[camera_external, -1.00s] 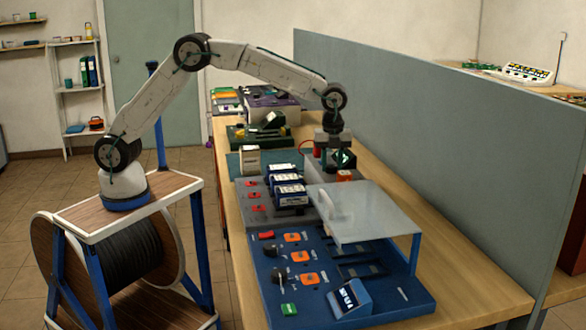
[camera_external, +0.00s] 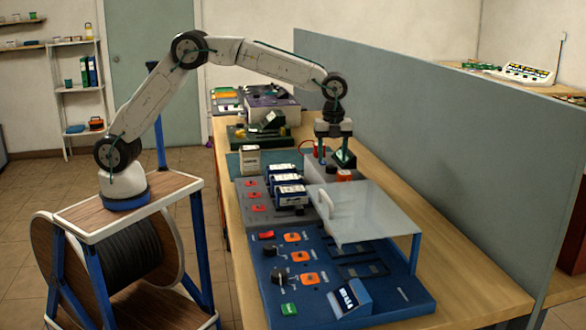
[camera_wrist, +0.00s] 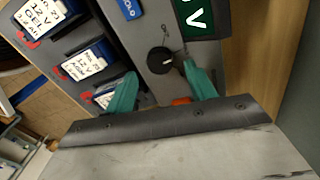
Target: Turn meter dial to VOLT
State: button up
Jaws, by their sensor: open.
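The meter is a grey box (camera_wrist: 140,35) in the wrist view, with a round black dial (camera_wrist: 160,60) on its face. The dial's white pointer line points roughly right in that picture. A green display reading V (camera_wrist: 197,18) is above it. My gripper (camera_wrist: 160,69) is open, with one green finger on each side of the dial; I cannot tell whether either touches it. In the external view my gripper (camera_external: 333,156) points down over the meter (camera_external: 316,170), where the fingers largely hide the dial.
An orange button (camera_wrist: 181,101) is just below the dial, partly behind the gripper. Blue battery cells (camera_external: 290,190) stand nearer the camera. A clear cover (camera_external: 370,210) stands over the blue panel (camera_external: 385,310). A grey partition (camera_external: 440,150) runs along the right.

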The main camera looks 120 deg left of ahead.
aim_at(332, 166)
jog(key=shift+r, duration=2.3)
jog(key=shift+n, duration=0.5)
jog(key=s+f+n, duration=0.1)
jog(key=s+d+f+n, duration=0.1)
jog(key=f, duration=0.1)
jog(key=shift+s+d+n+g, duration=0.1)
jog(key=shift+n+g, duration=0.2)
jog(key=shift+g, duration=0.1)
jog(key=s+d+r+n, duration=0.3)
jog(key=s+d+n, duration=0.1)
jog(key=s+d, duration=0.65)
jog(key=s+d+r+n, duration=0.3)
jog(key=s+d+n, duration=0.1)
jog(key=s+d, duration=0.65)
jog(key=s+d+t, duration=0.1)
jog(key=s+d, duration=0.4)
jog(key=s, duration=0.5)
jog(key=s+d+t, duration=0.1)
jog(key=s+d, duration=0.5)
jog(key=s, duration=0.5)
jog(key=shift+f+m, duration=0.2)
jog(key=shift+m, duration=0.1)
